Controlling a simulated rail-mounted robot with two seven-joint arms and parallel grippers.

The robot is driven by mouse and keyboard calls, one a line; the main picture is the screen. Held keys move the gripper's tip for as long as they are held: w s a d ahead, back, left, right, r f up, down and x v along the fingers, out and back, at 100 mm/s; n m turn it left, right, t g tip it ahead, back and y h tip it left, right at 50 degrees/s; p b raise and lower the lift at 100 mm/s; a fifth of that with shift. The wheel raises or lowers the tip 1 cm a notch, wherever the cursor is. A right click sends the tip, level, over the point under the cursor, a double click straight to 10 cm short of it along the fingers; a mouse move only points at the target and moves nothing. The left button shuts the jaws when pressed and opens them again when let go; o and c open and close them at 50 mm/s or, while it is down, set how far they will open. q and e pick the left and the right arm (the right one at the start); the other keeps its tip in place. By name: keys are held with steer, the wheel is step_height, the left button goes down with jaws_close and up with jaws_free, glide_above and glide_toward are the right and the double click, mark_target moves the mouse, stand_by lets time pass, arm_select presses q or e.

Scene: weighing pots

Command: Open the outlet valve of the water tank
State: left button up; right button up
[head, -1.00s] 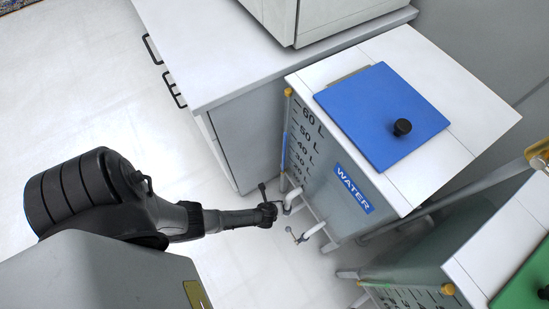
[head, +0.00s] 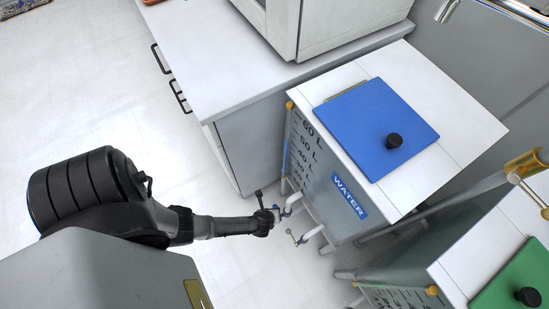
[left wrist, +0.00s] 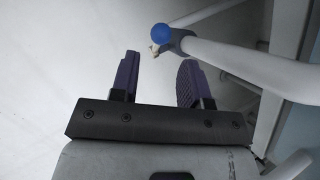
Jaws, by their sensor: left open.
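The water tank (head: 325,178) is a grey-white box with a blue lid, a litre scale and a blue WATER label (head: 349,194). Two white pipes leave its lower front: an upper pipe (head: 292,203) and a lower pipe (head: 313,233) with a small metal handle (head: 300,240). My left gripper (head: 274,212) is beside the upper pipe's end, which it partly hides. In the left wrist view, its two purple fingers (left wrist: 156,66) are apart with nothing between them. A blue knob (left wrist: 163,33) at a white pipe's end (left wrist: 222,54) lies just beyond the fingertips. My right gripper is out of view.
A white-topped cabinet (head: 225,75) with black handles stands left of the tank and carries a large white appliance (head: 320,25). A second tank with a green lid (head: 520,280) stands at the lower right. The floor (head: 100,80) at left is clear.

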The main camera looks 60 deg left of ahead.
arm_select(q)
steer(key=p+v, duration=0.3)
steer(key=v, duration=0.4)
steer(key=shift+o, duration=0.3)
